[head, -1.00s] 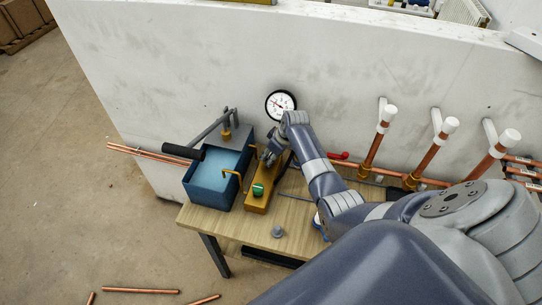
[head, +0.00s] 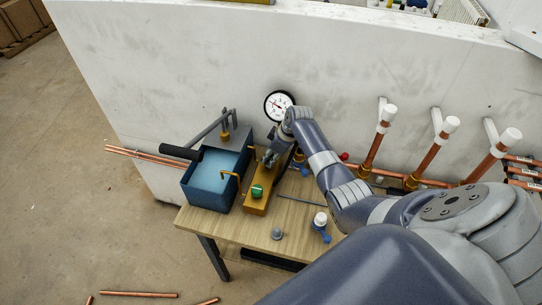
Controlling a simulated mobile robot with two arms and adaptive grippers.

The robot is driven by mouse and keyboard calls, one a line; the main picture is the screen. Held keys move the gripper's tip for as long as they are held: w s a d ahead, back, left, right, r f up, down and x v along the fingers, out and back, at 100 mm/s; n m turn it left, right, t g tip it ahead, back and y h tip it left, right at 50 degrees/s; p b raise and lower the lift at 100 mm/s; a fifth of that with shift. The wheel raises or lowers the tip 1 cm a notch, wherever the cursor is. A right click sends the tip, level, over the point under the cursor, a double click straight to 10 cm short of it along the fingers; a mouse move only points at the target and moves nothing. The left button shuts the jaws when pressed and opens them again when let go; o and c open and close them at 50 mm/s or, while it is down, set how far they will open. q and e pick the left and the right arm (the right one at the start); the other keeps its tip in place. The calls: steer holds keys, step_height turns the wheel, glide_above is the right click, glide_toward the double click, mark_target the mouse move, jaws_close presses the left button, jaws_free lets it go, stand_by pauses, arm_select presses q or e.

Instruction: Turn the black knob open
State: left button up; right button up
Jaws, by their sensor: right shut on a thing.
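My right gripper (head: 268,160) is at the far end of a brass-yellow block (head: 258,204) on the bench. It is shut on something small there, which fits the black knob. The knob itself is hidden behind the fingers, so its angle cannot be told. A green knob (head: 257,191) sits on the near part of the same block, clear of the gripper. My left gripper is not in view.
A blue water tank (head: 210,190) with a black-handled lever (head: 180,152) stands left of the block. A round gauge (head: 278,105) is behind. A grey cap (head: 277,234) and a white-and-blue fitting (head: 320,222) lie on the bench (head: 240,229). Copper pipes (head: 372,150) rise right.

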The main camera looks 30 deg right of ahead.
steer(key=o, duration=0.9)
steer(key=shift+a, duration=0.1)
steer(key=shift+o, duration=0.8)
steer(key=shift+w+f, duration=0.1)
steer(key=shift+w, duration=0.05)
steer(key=shift+r, duration=0.3)
steer(key=v, duration=1.1)
steer(key=shift+r, duration=0.1)
